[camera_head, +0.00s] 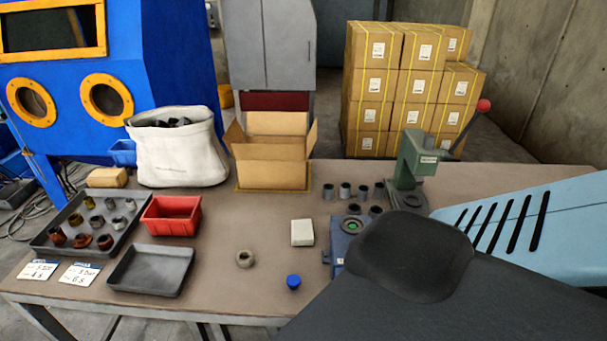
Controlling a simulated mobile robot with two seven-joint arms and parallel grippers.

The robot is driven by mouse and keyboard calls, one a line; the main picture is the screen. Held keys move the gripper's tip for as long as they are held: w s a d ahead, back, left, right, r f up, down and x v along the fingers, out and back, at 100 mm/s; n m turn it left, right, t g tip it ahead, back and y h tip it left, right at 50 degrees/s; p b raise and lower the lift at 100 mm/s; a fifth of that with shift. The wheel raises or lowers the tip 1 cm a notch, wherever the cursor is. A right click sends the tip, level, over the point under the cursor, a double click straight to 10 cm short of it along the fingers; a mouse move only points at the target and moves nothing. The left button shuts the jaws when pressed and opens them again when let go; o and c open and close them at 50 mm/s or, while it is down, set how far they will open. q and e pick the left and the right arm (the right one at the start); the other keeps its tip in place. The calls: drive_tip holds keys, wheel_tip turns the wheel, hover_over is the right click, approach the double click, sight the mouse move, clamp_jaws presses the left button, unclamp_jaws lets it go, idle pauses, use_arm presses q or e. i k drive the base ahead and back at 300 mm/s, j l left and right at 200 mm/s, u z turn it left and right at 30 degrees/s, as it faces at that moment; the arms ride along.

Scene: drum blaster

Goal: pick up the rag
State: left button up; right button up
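No cloth with loose folds is plain to see. A small off-white, flat, squarish thing (302,232) lies near the middle of the table; it may be the folded rag, but I cannot tell for sure. A tan block-like thing (107,177) lies at the back left, beside the white sack. Nothing touches the off-white thing. Neither of my grippers shows in the head view. A large dark shape, which seems to be part of my own body, covers the table's front right.
The brown table (225,275) bears a grey tray of fittings (50,240), an empty grey tray (150,270), a red bin (172,216), a white sack (178,155), an open carton (270,165), a green press (410,165), a ring (245,259) and a blue-capped thing (293,282).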

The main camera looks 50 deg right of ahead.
sight(302, 230)
drive_tip(key=z, duration=1.55)
